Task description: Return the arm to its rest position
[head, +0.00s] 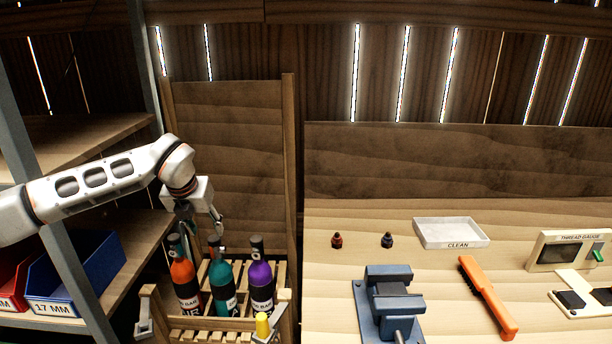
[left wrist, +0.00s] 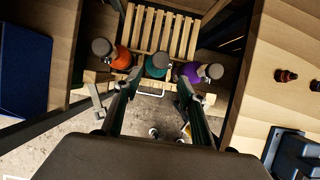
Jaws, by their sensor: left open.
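My left arm comes in from the left in the head view, bent down at the wrist. My left gripper (head: 200,229) hangs above a slatted wooden crate (head: 190,325) and is open. In the left wrist view the open fingers (left wrist: 157,84) point toward the row of bottles with nothing between them. An orange bottle (head: 184,280), a teal bottle (head: 222,285) and a purple bottle (head: 261,285) stand upright in the crate. My right gripper is not in view.
Shelving with a blue bin (head: 85,275) and a red bin (head: 12,283) stands left. The workbench (head: 450,300) at right holds a blue vise (head: 388,300), an orange brush (head: 486,295), a white tray (head: 450,232), two small fittings and a thread gauge (head: 565,252). A yellow-topped object (head: 262,325) is at the crate's front.

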